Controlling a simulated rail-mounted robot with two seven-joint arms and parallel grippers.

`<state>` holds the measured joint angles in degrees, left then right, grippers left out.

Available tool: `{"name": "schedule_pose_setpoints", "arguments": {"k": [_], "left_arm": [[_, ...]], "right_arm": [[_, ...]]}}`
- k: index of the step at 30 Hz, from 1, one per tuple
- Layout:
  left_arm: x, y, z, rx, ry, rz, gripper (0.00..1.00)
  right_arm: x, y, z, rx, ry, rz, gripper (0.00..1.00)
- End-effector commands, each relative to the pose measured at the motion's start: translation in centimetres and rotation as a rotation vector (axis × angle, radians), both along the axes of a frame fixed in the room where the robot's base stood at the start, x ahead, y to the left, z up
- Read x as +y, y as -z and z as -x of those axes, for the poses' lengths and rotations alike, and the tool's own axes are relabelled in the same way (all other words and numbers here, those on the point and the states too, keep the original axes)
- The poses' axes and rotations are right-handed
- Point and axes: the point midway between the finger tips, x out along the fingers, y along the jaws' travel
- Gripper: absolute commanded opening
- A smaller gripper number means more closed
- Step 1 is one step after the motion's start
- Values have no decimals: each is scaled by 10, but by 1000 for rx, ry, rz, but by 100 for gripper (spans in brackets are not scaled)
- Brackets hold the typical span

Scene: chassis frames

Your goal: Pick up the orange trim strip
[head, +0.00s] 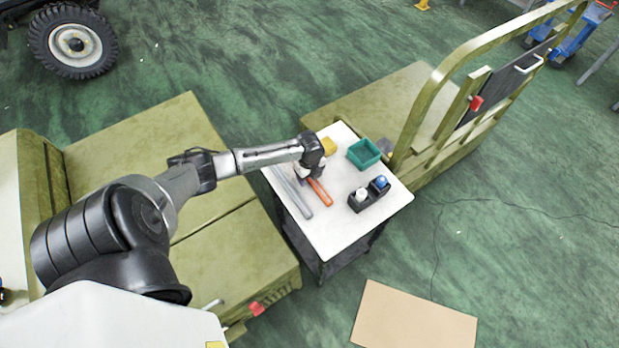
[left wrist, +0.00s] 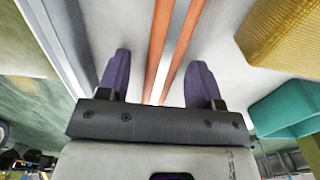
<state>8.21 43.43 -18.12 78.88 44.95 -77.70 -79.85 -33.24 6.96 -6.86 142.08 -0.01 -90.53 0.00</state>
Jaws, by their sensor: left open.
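The orange trim strip (head: 320,192) lies on the white-topped cart (head: 335,235), partly hidden under my left gripper in the head view. In the left wrist view the orange trim strip (left wrist: 158,45) shows as two long orange edges with a pale band between them. My left gripper (head: 308,176) is over the strip. In the left wrist view its two purple fingers (left wrist: 160,80) are spread apart, one on each side of the strip, with gaps to both. Whether the fingertips are down at the strip's height I cannot tell. My right gripper is not in view.
Grey strips (head: 290,190) lie left of the orange one. A yellow block (head: 328,146), a teal bin (head: 364,153) and a black holder (head: 358,202) with a white and a blue item stand on the cart. Its front is clear. Olive chassis parts (head: 235,250) flank the cart.

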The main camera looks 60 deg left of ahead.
Motion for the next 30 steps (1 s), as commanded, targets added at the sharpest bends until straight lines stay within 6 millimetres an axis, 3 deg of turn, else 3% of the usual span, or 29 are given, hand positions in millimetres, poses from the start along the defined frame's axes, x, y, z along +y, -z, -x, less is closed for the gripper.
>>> {"name": "schedule_pose_setpoints", "arguments": {"k": [3,21,30], "left_arm": [[0,-1,0,0,0,0,58],[0,-1,0,0,0,0,1],[0,-4,0,-1,0,0,0]], "right_arm": [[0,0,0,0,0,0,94],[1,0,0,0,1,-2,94],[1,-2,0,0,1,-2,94]]}}
